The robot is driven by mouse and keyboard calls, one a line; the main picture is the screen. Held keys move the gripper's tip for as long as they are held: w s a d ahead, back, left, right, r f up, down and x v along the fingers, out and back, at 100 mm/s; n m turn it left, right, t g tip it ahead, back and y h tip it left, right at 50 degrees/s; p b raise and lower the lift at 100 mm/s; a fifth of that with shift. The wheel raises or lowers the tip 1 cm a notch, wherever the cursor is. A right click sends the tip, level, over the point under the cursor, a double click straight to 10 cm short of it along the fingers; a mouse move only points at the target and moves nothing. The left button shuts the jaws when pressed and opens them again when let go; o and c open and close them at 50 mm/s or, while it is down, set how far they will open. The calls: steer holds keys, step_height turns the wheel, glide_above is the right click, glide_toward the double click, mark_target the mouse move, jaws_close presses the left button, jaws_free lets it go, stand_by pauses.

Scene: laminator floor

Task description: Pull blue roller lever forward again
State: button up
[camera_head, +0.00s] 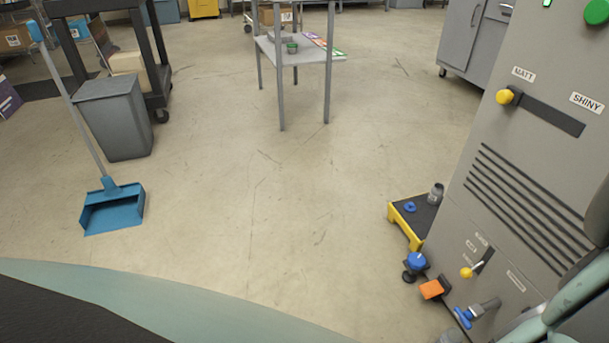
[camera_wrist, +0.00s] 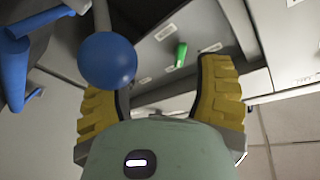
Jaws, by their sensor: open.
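A round blue ball knob (camera_wrist: 107,60) on a grey rod shows in the wrist view, at the upper left. I take it for the blue roller lever. My gripper (camera_wrist: 160,88) is open, with its two yellow-padded fingers wide apart. The ball overlaps the tip of the left finger and sits left of the middle of the gap. I cannot tell whether they touch. Nothing is held between the fingers. In the head view my gripper is out of sight. A blue knob (camera_head: 415,261) shows low on the grey machine there, but I cannot tell whether it is the same one.
The grey machine (camera_head: 500,225) fills the right, with a yellow knob (camera_head: 505,97) on its MATT/SHINY slot. A yellow-edged black step (camera_head: 403,222) stands beside it. A green handle (camera_wrist: 181,55) is beyond my fingers. The middle floor is clear.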

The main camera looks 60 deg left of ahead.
steer(key=shift+r, duration=2.8)
